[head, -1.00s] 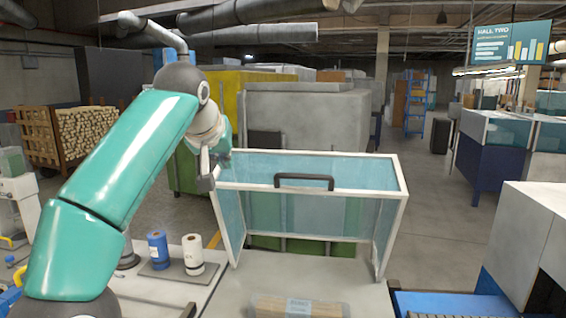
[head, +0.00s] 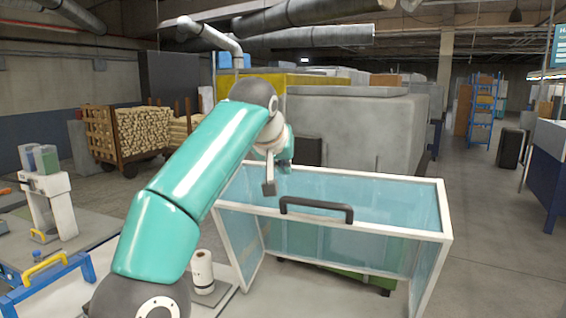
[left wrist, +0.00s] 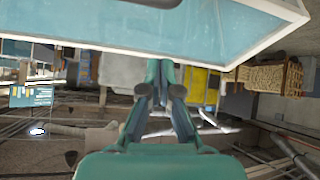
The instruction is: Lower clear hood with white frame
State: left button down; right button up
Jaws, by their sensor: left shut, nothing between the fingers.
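The clear hood (head: 365,245) with its white frame stands raised and tilted over the bench, in the middle right of the head view. Its dark bar handle (head: 316,210) is on the front upper rail. My left gripper (head: 287,166) is above the hood's top panel near its left end, behind and left of the handle, and largely hidden by my own wrist. In the left wrist view, which is upside down, the left fingers (left wrist: 166,68) are together and empty. The hood's white frame (left wrist: 150,55) and bluish panel cross the top of that view. My right gripper is not in view.
A white roll (head: 202,270) stands on the bench left of the hood. A yellow-handled blue frame (head: 45,275) is at the lower left. Grey cabinets (head: 350,125) stand behind the hood. A wood cart (head: 125,135) is far left.

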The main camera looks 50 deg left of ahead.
pick_arm(q)
jog(key=x, duration=0.5)
jog(key=shift+a+f, duration=0.25)
jog(key=shift+a, duration=0.05)
jog(key=shift+s+d+f+b, duration=0.8)
jog(key=shift+s+d+b, duration=0.05)
jog(key=shift+d+b, duration=0.1)
jog(key=shift+s+d+f, duration=0.2)
jog(key=shift+s+d, duration=0.1)
jog(key=shift+s, duration=0.05)
jog(key=shift+s, duration=0.1)
